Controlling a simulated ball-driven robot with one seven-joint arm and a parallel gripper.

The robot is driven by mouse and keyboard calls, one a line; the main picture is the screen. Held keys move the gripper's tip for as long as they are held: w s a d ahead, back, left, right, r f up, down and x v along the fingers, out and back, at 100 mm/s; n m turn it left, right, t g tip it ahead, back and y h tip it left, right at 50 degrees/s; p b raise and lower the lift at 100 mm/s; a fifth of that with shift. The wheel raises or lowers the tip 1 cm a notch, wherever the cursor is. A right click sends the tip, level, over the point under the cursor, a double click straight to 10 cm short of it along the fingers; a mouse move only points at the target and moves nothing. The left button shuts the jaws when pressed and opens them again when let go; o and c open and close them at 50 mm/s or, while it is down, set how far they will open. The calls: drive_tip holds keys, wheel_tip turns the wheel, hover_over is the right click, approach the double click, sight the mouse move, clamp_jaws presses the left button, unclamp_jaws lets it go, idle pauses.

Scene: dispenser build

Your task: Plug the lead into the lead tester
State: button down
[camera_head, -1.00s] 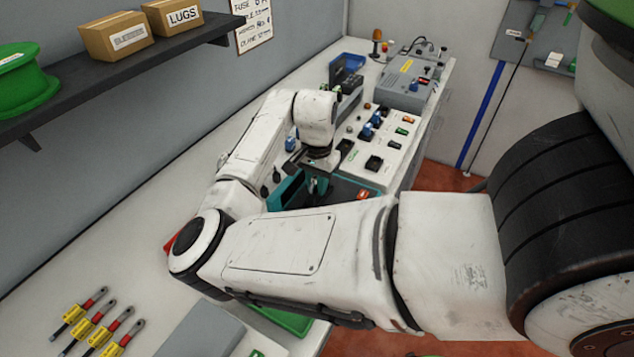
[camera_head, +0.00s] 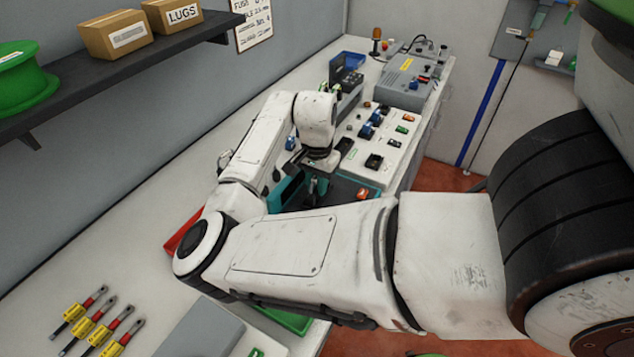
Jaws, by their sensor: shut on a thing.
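My gripper (camera_head: 317,184) points down at the teal-edged box with a dark top (camera_head: 345,190), in the middle of the bench. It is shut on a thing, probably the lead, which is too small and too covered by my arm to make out. I cannot tell whether the held thing touches the box. No label shows which unit is the lead tester; the teal-edged box lies right under my gripper. My forearm hides its near side.
A white panel with switches and sockets (camera_head: 392,150) stands just behind. A grey box with a yellow label (camera_head: 403,82) is farther back. Several yellow-tagged pieces (camera_head: 77,312) lie at the front left. A red tray (camera_head: 184,236) and green tray (camera_head: 290,318) are partly behind my arm.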

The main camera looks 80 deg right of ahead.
idle(0.3)
drive_tip(key=c, duration=0.5)
unclamp_jaws()
drive_tip(key=shift+c, duration=0.2)
drive_tip(key=shift+r, duration=0.15)
drive_tip(key=shift+r+p, duration=2.2)
drive_tip(key=shift+r, duration=1.15)
